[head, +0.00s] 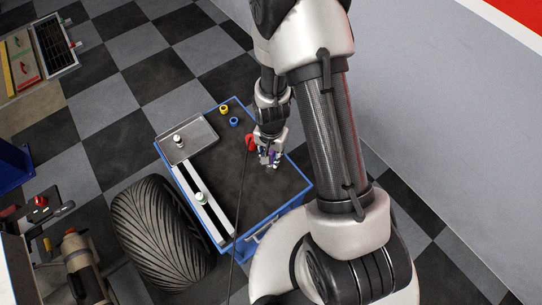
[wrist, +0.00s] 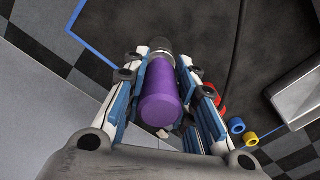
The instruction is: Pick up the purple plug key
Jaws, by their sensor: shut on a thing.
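The purple plug key (wrist: 160,102) is a purple cylinder with a dark grey, ridged end (wrist: 160,46). In the wrist view it lies between the two fingers of my gripper (wrist: 170,95), which are shut on it from both sides. In the head view my gripper (head: 269,154) is over the right part of the blue cart's dark top (head: 262,185), and only a bit of purple shows between the fingers. I cannot tell whether the key touches the cart top.
A red object (head: 250,142) is close beside my gripper. Yellow (head: 224,109) and blue (head: 234,122) rings lie at the cart's back. A grey tray (head: 205,146) with a small white item is at left. A dark cable crosses the cart. A tyre (head: 160,235) stands left of the cart.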

